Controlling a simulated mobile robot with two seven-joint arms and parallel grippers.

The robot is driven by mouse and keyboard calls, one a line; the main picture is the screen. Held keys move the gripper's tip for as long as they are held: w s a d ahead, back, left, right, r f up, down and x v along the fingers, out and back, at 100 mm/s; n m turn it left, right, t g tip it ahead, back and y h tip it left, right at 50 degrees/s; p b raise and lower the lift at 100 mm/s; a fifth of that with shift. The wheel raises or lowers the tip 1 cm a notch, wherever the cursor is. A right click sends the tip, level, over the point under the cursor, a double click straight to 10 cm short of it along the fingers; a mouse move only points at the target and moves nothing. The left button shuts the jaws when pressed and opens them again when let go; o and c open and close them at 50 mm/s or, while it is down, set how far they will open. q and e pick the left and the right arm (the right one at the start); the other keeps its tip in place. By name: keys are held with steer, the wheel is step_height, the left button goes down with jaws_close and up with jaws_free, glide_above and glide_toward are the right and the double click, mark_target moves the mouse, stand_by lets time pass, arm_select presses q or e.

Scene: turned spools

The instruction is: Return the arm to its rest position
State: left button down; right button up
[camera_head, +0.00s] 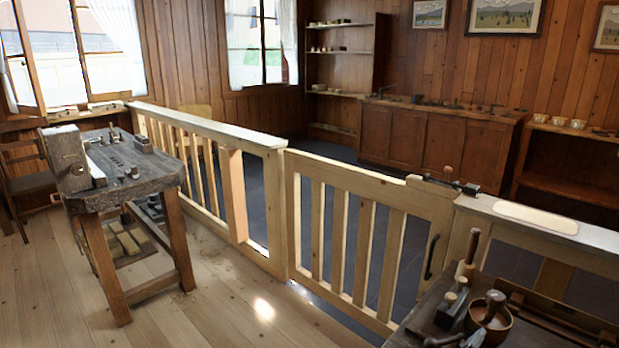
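Neither of my arms nor either gripper shows in the head view. Their poses and anything they might hold cannot be seen. The task names no other object. A wooden gate (345,160) with upright slats stands across the middle of the view. It has a dark handle (431,257) and a dark metal latch (452,184) near its right end.
A wooden workbench (125,185) stands at left. At lower right, a dark bench (415,325) holds wooden-handled tools and a round wooden bowl (490,322). A pale oblong board (536,217) lies on the right railing. The plank floor (225,300) between the benches is mostly clear.

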steer(key=s+a+f+m+g+y, duration=0.1)
steer(key=s+a+m+g+y, duration=0.2)
steer(key=s+a+m+y, duration=0.5)
steer(key=s+a+m+g+y, duration=0.3)
steer(key=s+a+m+y, duration=0.2)
steer(key=s+a+m, duration=0.7)
steer(key=w+f+n+t+y, duration=0.1)
steer(key=w+f+t, duration=0.4)
steer(key=f, duration=0.4)
steer(key=shift+n+t, duration=0.4)
steer(key=shift+t, duration=0.5)
steer(key=shift+w, duration=0.1)
